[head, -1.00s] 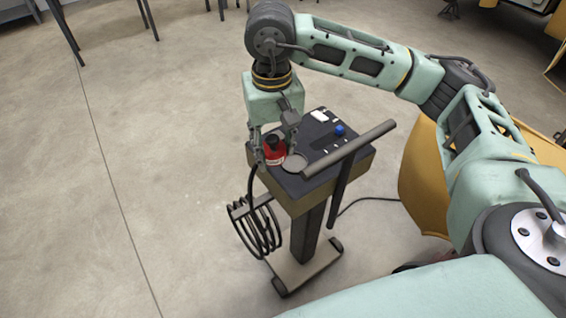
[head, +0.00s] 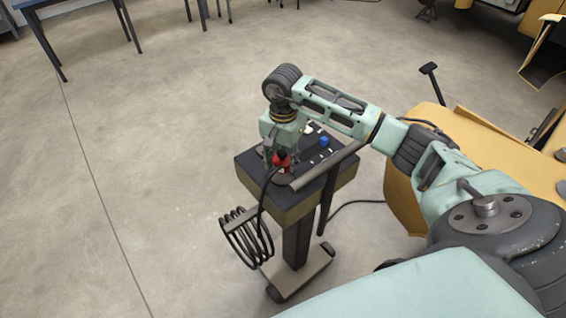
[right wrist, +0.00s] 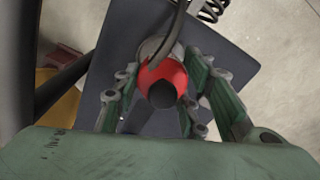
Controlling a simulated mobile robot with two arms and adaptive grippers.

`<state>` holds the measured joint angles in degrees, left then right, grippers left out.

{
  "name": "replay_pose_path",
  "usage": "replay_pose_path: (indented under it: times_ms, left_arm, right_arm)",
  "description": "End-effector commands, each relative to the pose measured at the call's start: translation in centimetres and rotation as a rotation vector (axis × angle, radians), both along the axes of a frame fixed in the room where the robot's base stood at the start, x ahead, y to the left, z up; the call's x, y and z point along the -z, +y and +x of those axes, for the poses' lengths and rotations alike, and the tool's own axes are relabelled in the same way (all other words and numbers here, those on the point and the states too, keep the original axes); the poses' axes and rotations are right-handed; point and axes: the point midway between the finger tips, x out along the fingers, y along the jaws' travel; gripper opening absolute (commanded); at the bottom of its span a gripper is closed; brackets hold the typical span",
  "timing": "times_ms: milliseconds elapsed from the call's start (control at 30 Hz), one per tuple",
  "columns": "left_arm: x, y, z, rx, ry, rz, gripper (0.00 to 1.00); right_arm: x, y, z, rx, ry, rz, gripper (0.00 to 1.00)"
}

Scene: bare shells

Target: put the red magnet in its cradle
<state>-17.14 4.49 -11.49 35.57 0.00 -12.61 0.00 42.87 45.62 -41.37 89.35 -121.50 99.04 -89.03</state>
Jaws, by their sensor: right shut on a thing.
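The red magnet (head: 282,161), with a black knob on top and a dark cable, is between the fingers of my right gripper (head: 281,158). It also shows in the right wrist view (right wrist: 164,72), where my right gripper (right wrist: 160,95) is shut on it. A round grey disc (right wrist: 151,50), which looks like the cradle, shows partly from behind the magnet on the dark top of the stand (head: 249,169). The magnet covers much of it; I cannot tell whether they touch. My left gripper is not in view.
A grey bar handle (head: 327,166) runs along the stand's near right side. A blue knob (head: 323,141) and a white piece stand on its top. A coiled cable (head: 246,238) hangs at the left. Yellow panels (head: 410,175) stand at the right. The floor at left is clear.

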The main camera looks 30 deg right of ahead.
Motion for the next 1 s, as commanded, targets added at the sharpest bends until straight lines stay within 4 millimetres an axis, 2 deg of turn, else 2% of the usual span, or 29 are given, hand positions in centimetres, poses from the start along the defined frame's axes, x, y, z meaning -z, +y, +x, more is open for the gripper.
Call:
replay_pose_path:
  times_ms: [100,200,1000]
  left_arm:
    - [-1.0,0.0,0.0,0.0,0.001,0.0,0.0]
    - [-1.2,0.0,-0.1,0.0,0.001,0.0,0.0]
    - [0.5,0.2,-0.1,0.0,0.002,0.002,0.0]
  right_arm:
    - [1.6,0.1,-0.1,0.001,0.004,0.002,0.02]
    - [2.6,0.0,0.0,0.0,0.001,0.0,0.02]
    - [3.9,0.0,0.0,-0.001,0.0,0.0,0.02]
